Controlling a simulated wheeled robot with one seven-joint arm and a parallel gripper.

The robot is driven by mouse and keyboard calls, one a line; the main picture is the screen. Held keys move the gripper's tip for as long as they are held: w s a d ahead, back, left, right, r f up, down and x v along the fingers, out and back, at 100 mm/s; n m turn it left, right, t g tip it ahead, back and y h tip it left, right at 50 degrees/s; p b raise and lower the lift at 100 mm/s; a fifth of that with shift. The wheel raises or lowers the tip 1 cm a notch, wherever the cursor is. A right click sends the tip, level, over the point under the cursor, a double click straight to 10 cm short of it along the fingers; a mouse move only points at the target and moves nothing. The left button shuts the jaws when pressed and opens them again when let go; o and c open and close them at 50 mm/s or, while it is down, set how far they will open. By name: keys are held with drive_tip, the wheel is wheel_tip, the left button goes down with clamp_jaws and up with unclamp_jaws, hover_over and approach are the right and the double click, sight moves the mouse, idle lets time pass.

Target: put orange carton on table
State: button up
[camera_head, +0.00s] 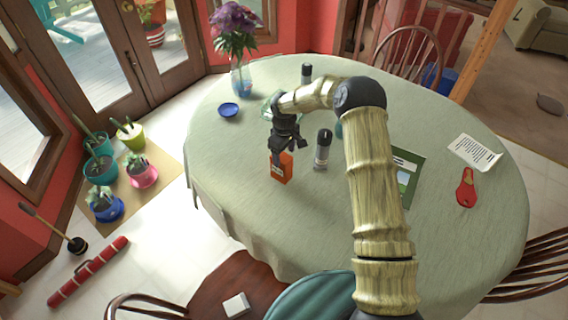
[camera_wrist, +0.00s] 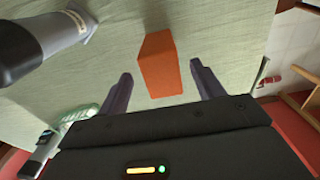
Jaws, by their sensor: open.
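The orange carton (camera_head: 281,170) stands on the green cloth of the oval table (camera_head: 240,188), near its left side in the head view. In the wrist view the carton (camera_wrist: 159,65) lies between and slightly beyond the two dark fingers. My gripper (camera_head: 290,150) is at the carton's top in the head view; the same gripper (camera_wrist: 160,95) is open in the wrist view, with a gap visible on both sides of the carton. I cannot tell whether any part of the gripper touches it.
A grey and black cylinder (camera_head: 322,150) stands close to the carton's right. A blue bowl (camera_head: 229,110), a flower vase (camera_head: 241,78), a green picture book (camera_head: 405,175), a red item (camera_head: 466,188) and a paper (camera_head: 474,152) are also on the table. The front of the tabletop is clear.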

drive_tip(key=shift+r, duration=2.15)
drive_tip(key=shift+s+r, duration=0.1)
drive_tip(key=s+d+r+m+t, duration=0.1)
drive_tip(key=s+d+r+m, duration=0.2)
drive_tip(key=s, duration=0.6)
drive_tip(key=s+d+r+m, duration=0.4)
drive_tip(key=s+d+r, duration=0.2)
drive_tip(key=s, duration=0.4)
drive_tip(key=s+d+r+m+t, duration=0.1)
drive_tip(key=s+d+r+m, duration=0.2)
drive_tip(key=s, duration=0.7)
wheel_tip(320, 180, up, 3)
drive_tip(key=d, duration=0.2)
drive_tip(key=shift+d+t, duration=0.3)
